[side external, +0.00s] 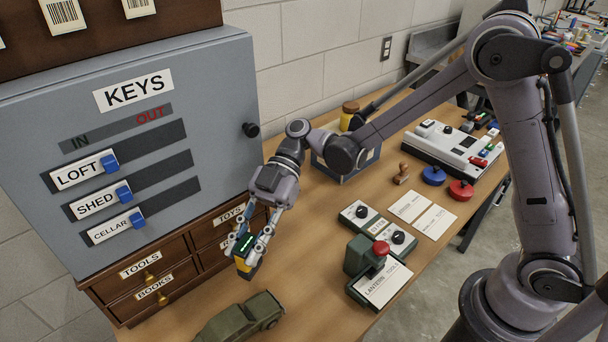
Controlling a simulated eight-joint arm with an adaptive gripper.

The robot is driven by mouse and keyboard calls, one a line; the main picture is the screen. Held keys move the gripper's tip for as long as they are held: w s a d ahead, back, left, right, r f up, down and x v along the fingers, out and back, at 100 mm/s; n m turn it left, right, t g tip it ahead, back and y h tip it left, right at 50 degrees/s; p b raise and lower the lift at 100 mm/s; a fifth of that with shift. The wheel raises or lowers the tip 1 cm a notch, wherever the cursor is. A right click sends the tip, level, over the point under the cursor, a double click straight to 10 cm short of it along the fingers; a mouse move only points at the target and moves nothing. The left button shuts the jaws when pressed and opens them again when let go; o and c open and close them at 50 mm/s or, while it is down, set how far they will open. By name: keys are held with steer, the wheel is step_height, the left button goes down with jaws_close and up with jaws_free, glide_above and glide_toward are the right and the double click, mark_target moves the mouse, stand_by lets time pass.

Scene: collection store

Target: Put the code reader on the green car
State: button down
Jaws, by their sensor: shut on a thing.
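My gripper (252,240) is shut on the code reader (243,268), a small dark and yellow device with a lit green display. It holds the reader in front of the small drawers, above and behind the green car as seen here. The green car (243,320) is a dull olive toy vehicle at the bottom of the side external view, partly cut off by the picture edge. The reader and the car look apart. The gripper fingers cover part of the reader.
A grey KEYS cabinet (225,75) stands on wooden drawers (158,285) at the left. A green stamping device with a red knob (380,248) and dial boxes (360,215) stand right of the car. Bare table (300,270) lies between.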

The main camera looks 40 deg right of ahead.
steer(key=shift+s+a+f, duration=0.2)
steer(key=shift+a+f, duration=0.8)
steer(key=shift+f, duration=0.3)
steer(key=shift+s+a+f, duration=0.25)
steer(key=shift+a+f, duration=0.7)
steer(key=shift+f, duration=0.3)
steer(key=shift+s+a+f, duration=0.2)
steer(key=shift+a+f, duration=0.8)
steer(key=shift+f, duration=0.3)
steer(key=c, duration=1.1)
jaws_free()
